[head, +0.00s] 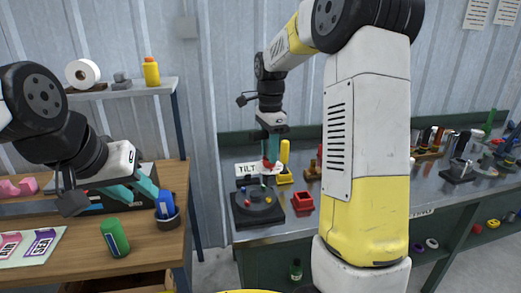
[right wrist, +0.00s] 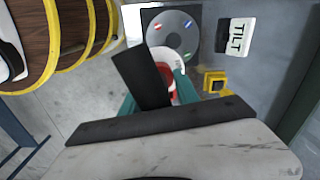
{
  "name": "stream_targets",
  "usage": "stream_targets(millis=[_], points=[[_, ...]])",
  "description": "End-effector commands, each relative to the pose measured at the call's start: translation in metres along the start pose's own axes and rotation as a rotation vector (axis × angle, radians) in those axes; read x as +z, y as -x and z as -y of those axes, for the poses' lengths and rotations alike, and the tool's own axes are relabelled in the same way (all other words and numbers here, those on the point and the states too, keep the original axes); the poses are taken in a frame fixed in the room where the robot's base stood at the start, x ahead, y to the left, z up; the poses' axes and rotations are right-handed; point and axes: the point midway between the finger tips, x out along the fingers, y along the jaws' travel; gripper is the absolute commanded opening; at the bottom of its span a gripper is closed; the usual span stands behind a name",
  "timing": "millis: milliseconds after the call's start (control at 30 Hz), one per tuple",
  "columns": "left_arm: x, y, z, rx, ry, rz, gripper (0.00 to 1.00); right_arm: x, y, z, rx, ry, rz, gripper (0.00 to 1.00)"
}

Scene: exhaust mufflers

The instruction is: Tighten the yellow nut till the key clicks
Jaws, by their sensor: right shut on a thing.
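My right gripper (head: 271,160), with teal fingers, is shut on a key with a red part (head: 269,165), above the round grey disc (head: 256,212). In the right wrist view the key shows red and white (right wrist: 167,72) between the fingers, partly behind a black bar. The disc also shows there (right wrist: 171,28), with small red (right wrist: 157,27), blue (right wrist: 187,22) and green (right wrist: 188,57) nuts. I cannot make out the yellow nut; the key and gripper hide part of the disc. My left gripper (head: 143,194) is open beside a blue-capped item (head: 165,205) at the left table.
A TILT sign (head: 247,169) stands behind the disc. A red box (head: 303,201) and a yellow holder (head: 285,179) are close on its right. A green can (head: 115,237) is on the wooden table. The right bench holds several tools.

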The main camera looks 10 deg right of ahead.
Motion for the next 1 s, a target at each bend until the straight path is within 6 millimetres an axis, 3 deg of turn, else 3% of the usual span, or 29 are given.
stream_targets(millis=[500,1000], points=[[0.0,0.0,0.0,0.0,0.0,0.0,0.36,0.0,-0.043,0.0,0.001,0.0,0.0,0.0],[0.0,0.0,0.0,0.0,0.0,0.0,0.36,0.0,-0.05,0.0,-0.001,-0.001,0.0,0.0]])
